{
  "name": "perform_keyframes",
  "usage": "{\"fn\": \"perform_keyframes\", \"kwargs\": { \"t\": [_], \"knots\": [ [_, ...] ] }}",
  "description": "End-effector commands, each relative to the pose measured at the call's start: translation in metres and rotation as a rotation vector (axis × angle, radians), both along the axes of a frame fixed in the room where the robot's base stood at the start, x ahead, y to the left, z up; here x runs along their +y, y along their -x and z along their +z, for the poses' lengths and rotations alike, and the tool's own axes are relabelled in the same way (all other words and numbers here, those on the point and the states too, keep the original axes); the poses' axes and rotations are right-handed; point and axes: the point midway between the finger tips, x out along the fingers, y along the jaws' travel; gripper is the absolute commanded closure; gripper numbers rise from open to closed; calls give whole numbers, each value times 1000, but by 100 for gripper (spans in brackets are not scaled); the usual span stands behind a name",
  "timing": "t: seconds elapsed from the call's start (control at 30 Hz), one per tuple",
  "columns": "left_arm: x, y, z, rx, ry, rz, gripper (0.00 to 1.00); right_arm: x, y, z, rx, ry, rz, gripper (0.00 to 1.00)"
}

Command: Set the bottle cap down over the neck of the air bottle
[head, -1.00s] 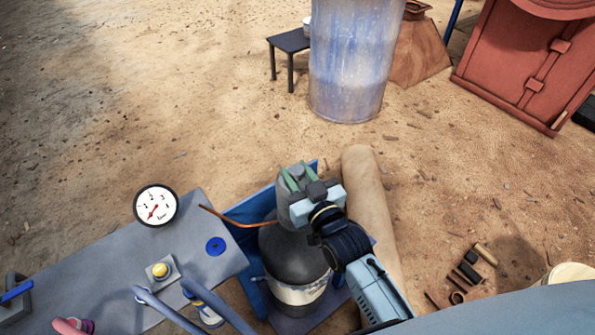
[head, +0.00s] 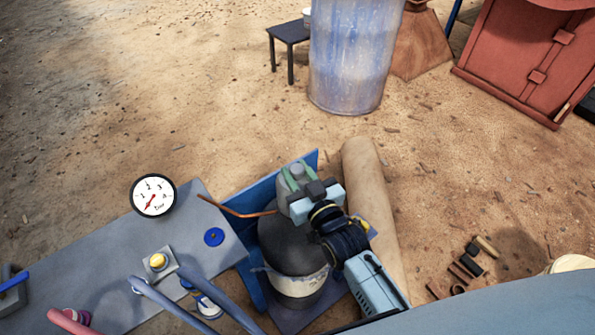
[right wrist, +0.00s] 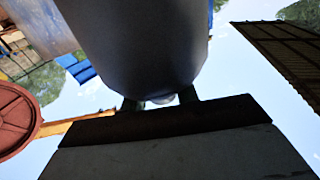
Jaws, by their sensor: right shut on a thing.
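The air bottle (head: 290,247) is a dark grey, round-shouldered cylinder with a pale band, upright in a blue holder (head: 256,187). My right gripper (head: 299,178) is above its top, its green fingers shut on the grey bottle cap (head: 282,205). The cap and gripper hide the bottle's neck, so I cannot tell whether the cap touches it. In the right wrist view the cap (right wrist: 140,45) fills the upper middle, in front of the gripper's fingers (right wrist: 160,100). My left gripper is not in view.
A grey bench (head: 95,255) with a dial gauge (head: 153,196) and a yellow button (head: 158,261) lies left. A copper-coloured pipe (head: 240,212) points toward the bottle. A tan roll (head: 372,210) lies right of the holder. Open dirt lies behind; a blue drum (head: 350,55) stands farther back.

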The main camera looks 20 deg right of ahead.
Motion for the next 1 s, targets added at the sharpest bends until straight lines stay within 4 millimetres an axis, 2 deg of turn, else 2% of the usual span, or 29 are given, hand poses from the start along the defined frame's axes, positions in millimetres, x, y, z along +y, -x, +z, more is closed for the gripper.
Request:
{"fn": "perform_keyframes", "kwargs": {
  "t": [0.23,0.27,0.43,0.77,0.87,1.0],
  "knots": [
    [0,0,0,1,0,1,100,0,0,1,-4,-1,0,100],
    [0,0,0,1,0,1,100,0,0,1,-4,-1,0,67],
    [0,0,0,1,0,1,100,0,0,1,-2,0,0,45],
    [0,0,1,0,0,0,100,0,3,-1,3,1,0,45],
    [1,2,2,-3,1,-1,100,-2,12,-1,5,1,0,45],
    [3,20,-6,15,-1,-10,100,-7,37,0,5,0,0,45]
  ]
}}
